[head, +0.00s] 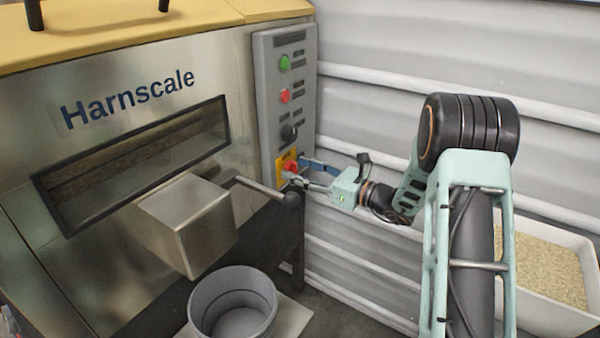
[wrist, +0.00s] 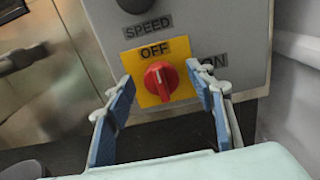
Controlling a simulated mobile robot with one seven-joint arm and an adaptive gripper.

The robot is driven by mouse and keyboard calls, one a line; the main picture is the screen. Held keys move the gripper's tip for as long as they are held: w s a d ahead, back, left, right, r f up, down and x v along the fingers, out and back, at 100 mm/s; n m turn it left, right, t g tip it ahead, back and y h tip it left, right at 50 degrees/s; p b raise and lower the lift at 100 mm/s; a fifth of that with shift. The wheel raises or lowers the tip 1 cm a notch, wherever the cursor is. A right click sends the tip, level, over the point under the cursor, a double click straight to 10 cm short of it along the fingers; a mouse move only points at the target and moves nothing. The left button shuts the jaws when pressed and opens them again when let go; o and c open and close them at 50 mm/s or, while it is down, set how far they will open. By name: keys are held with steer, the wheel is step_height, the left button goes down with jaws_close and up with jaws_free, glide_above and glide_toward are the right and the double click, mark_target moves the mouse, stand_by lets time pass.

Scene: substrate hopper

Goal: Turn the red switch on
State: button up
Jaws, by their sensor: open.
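The red switch (wrist: 160,79) is a round rotary knob on a yellow plate (wrist: 142,62) at the bottom of the grey control panel. In the wrist view its white mark points up towards the OFF label (wrist: 154,51); the ON label (wrist: 213,62) is to its right. My gripper (wrist: 165,88) is open, with one blue-padded finger on each side of the knob and gaps between them and it.
The control panel (head: 268,110) also has a green button (head: 285,63), a red button (head: 285,97) and a black knob (head: 289,132). A bar with a black ball end (head: 292,200) is just below my gripper. A grey bucket (head: 232,305) stands below the spout. A corrugated wall is at right.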

steer(key=c, duration=1.1)
steer(key=shift+c, duration=0.2)
steer(key=shift+r+p, duration=0.1)
steer(key=shift+p, duration=0.3)
steer(key=shift+r+m+p, duration=0.1)
steer(key=shift+m+p, duration=0.5)
steer(key=shift+p, duration=0.2)
steer(key=shift+w+d+f+m+p, duration=0.1)
steer(key=shift+f+m+p, duration=0.1)
steer(key=shift+m+p, duration=2.5)
steer(key=shift+w+f+m+p, duration=0.15)
steer(key=shift+f+m+p, duration=0.05)
steer(key=shift+m+p, duration=2.55)
steer(key=shift+w+d+f+m+p, duration=0.1)
steer(key=shift+f+m+p, duration=0.1)
steer(key=shift+m+p, duration=2.5)
steer(key=shift+m, duration=0.25)
